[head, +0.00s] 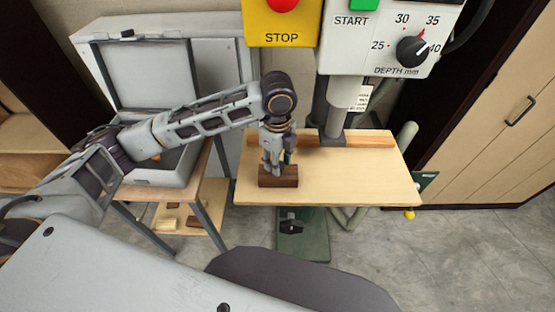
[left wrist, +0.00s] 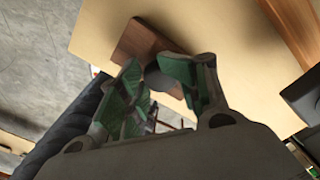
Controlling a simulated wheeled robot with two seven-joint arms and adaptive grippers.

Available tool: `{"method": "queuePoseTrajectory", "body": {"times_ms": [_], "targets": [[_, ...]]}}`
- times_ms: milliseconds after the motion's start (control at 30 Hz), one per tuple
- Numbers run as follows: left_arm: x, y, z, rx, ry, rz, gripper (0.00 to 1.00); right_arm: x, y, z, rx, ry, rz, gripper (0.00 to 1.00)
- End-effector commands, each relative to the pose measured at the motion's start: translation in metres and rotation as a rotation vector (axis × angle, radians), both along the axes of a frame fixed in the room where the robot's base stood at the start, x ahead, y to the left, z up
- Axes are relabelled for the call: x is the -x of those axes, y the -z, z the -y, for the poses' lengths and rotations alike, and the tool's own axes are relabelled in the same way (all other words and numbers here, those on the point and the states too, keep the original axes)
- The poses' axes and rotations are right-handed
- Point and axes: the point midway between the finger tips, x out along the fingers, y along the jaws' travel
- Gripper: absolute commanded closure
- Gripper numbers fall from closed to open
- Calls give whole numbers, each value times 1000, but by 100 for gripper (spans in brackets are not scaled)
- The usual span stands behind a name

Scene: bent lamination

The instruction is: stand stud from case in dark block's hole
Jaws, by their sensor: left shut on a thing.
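The dark brown block (head: 285,182) lies on the light wooden table of the machine, near its front left edge. It also shows in the left wrist view (left wrist: 143,38). My left gripper (head: 277,166) points down right over the block. In the left wrist view its green-padded fingers (left wrist: 158,78) are shut on a small grey stud (left wrist: 156,77), mostly hidden between them. The stud's lower end is at the block; I cannot tell whether it is in the hole, which is hidden. The grey case (head: 148,75) stands open at the left, partly behind my left arm. My right gripper is out of view.
The drilling machine's spindle column (head: 342,105) stands behind the block, with a wooden fence (head: 376,138) along the table's back. The control panel (head: 385,40) hangs above. The right part of the table (head: 370,178) is clear. Wood pieces (head: 168,222) lie on a lower shelf.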

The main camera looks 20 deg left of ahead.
Motion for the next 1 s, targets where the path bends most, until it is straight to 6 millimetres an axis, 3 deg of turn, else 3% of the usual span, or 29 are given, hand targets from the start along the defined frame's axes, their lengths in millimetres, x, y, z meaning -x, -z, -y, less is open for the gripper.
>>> {"method": "queuePoseTrajectory", "body": {"times_ms": [1000], "targets": [[0, 2, 0, 0, 0, 0, 77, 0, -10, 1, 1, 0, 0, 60]]}}
